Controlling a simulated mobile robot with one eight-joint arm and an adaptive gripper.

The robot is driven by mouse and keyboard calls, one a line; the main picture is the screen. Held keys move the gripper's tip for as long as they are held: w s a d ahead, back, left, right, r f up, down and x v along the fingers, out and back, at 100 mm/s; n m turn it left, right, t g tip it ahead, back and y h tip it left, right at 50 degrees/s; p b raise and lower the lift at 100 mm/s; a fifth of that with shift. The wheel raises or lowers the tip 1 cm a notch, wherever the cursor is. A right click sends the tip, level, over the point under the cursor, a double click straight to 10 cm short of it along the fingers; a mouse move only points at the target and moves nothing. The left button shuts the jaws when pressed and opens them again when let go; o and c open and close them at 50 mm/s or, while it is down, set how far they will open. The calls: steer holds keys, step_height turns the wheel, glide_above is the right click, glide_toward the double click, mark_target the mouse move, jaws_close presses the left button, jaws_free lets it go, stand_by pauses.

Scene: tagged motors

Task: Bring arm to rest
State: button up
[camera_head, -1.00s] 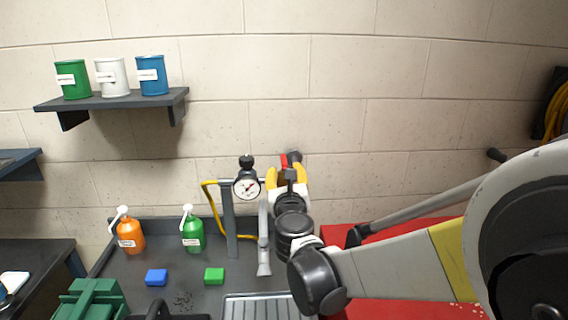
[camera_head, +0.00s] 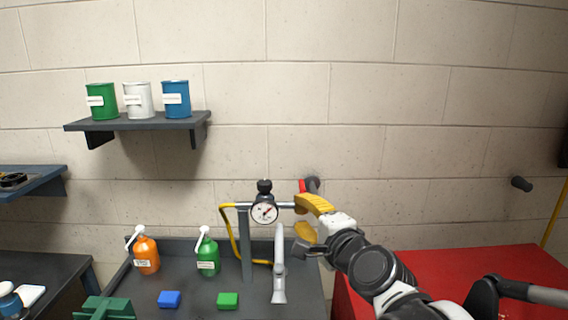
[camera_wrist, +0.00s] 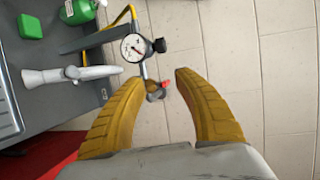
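My gripper (camera_head: 311,219) is in front of the wall, just right of the pressure gauge, in the head view. Its two yellow fingers (camera_wrist: 160,95) are spread apart in the wrist view, with nothing between the tips that I can see held. The gauge (camera_head: 264,212) has a white dial and black knob and sits on a pipe; it also shows in the wrist view (camera_wrist: 134,47). A red-handled part (camera_wrist: 164,84) shows beyond the fingertips; whether they touch it cannot be told. My arm reaches in from the lower right.
A dark bench (camera_head: 190,299) holds an orange bottle (camera_head: 146,254), a green bottle (camera_head: 208,256), a blue block (camera_head: 169,299), a green block (camera_head: 228,300) and a grey faucet (camera_head: 279,270). A red cabinet (camera_head: 480,262) stands right. A shelf (camera_head: 140,123) holds three cans.

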steer(key=s+d+f+n+g+h, duration=0.2)
steer(key=s+d+f+n, duration=0.2)
steer(key=s, duration=0.3)
steer(key=s+d+f+n+g+h, duration=0.2)
steer(key=s+d+f+n+g, duration=0.1)
steer(key=s+d+f+n, duration=0.2)
steer(key=s+d+f+n+g+h, duration=0.1)
steer(key=s+d+f+n+g, duration=0.2)
steer(key=s+d+f+n, duration=0.2)
steer(key=shift+s+d+f+h+b, duration=0.15)
steer(key=shift+s+f, duration=0.15)
steer(key=shift+s, duration=0.3)
steer(key=shift+s+d+f+h+b, duration=0.1)
steer(key=shift+s+f, duration=0.2)
steer(key=shift+s, duration=0.35)
steer(key=shift+s+d+f+h+b, duration=0.15)
steer(key=shift+s+f, duration=0.15)
steer(key=shift+s, duration=0.3)
